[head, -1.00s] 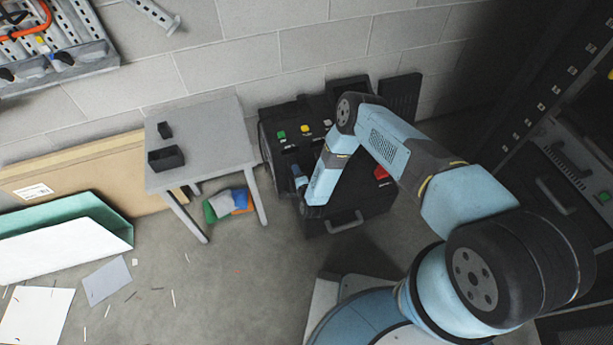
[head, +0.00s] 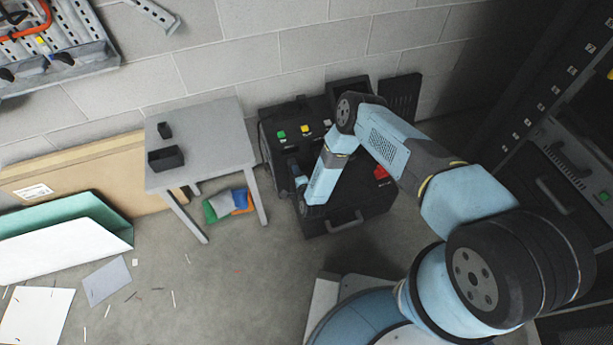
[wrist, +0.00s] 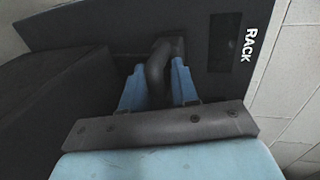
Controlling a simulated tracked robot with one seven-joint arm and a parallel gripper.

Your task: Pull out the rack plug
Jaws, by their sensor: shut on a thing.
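In the wrist view my gripper (wrist: 158,83) has its two blue fingers on either side of a dark, curved plug (wrist: 158,70). It is shut on this plug, which meets a dark panel (wrist: 205,40) with a white "RACK" label beside a darker rectangle. Whether the plug is fully seated in the panel cannot be told. In the head view the black unit (head: 345,222) stands on the floor against the wall, and my arm reaches down over its left part.
The unit's top carries green, yellow and red parts (head: 381,172). A small grey table (head: 215,135) with two dark boxes stands to its left, with coloured cloths (head: 228,202) beneath. A tall dark rack (head: 545,90) is at the right. Papers lie on the floor at the left.

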